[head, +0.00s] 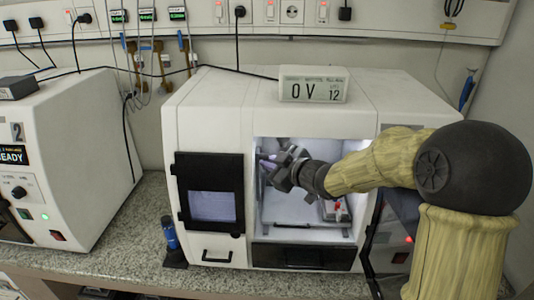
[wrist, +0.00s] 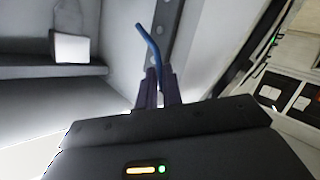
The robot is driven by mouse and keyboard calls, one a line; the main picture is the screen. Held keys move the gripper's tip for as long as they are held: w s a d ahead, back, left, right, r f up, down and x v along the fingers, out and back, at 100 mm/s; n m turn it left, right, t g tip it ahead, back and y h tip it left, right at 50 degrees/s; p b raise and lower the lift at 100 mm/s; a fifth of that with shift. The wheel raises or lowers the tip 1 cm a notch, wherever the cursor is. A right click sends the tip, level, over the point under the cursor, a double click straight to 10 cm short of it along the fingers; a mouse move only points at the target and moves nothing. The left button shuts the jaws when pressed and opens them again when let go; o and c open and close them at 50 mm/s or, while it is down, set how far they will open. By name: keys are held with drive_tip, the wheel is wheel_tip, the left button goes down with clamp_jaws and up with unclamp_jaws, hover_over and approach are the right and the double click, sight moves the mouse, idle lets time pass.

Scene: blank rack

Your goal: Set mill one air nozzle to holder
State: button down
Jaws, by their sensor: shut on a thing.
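My gripper (head: 270,165) is inside the lit chamber of the middle machine (head: 205,110), near the left side of the opening. In the wrist view its two dark purple fingers (wrist: 159,90) are shut on a thin, bent blue tube, which looks like the air nozzle (wrist: 149,42). The tube sticks out beyond the fingertips and leans to the left. Behind it runs a grey strip with holes (wrist: 172,22); I cannot tell whether the tube touches it or whether it is the holder. The nozzle cannot be made out in the head view.
The chamber walls are close around my gripper. A small fixture with a red part (head: 335,210) sits at the chamber's right. A blue bottle-like thing (head: 170,233) stands on the speckled counter (head: 130,245). A second machine (head: 75,135) marked 2 stands at left.

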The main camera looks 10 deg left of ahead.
drive_tip(key=shift+r, duration=0.1)
drive_tip(key=c, duration=1.5)
unclamp_jaws()
drive_tip(key=shift+w, duration=0.1)
drive_tip(key=shift+c, duration=0.2)
drive_tip(key=shift+d, duration=0.1)
drive_tip(key=shift+s, duration=0.2)
